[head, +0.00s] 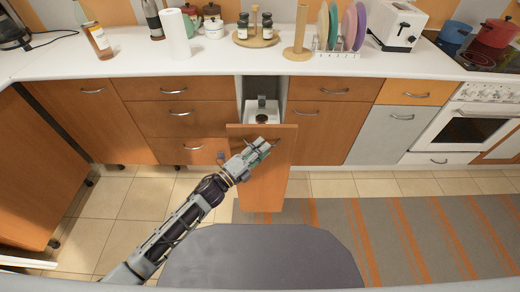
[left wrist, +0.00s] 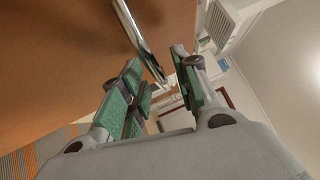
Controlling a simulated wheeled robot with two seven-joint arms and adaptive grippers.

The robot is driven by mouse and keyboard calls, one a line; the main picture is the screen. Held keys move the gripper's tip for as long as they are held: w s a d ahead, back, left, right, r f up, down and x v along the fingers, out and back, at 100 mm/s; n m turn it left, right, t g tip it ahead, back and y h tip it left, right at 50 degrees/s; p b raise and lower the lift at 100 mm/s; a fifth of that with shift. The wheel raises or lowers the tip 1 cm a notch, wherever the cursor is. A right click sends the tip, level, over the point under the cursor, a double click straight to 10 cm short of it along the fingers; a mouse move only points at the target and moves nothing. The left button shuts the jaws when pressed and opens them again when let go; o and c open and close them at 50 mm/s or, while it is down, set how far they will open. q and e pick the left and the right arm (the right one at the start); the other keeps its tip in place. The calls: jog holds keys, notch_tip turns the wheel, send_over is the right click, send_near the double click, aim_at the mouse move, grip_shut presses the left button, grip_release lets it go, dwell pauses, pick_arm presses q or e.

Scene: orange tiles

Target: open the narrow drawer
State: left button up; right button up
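The narrow drawer (head: 264,180) has a tall orange-brown front. In the head view it stands pulled out from the cabinet row, with a white inside holding a few small items (head: 262,106). My left gripper (head: 264,147) is at the upper part of this front, by its handle (head: 277,142). In the left wrist view the metal handle bar (left wrist: 140,38) reaches into the gap between the green-padded fingers of my left gripper (left wrist: 157,62). The fingers stand apart, with space on both sides of the bar. My right gripper is not in view.
Closed wooden drawers (head: 176,112) flank the opening on the left, with a cupboard (head: 330,120) on the right. The white countertop (head: 220,66) above carries bottles, plates and a toaster (head: 399,25). A striped rug (head: 400,235) covers the floor at right.

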pick_arm(q)
jog(key=shift+s+a, duration=0.1)
jog(key=v, duration=1.1)
jog(key=shift+s+a, duration=0.2)
jog(key=shift+a, duration=0.05)
jog(key=shift+f, duration=0.1)
dwell(0.9)
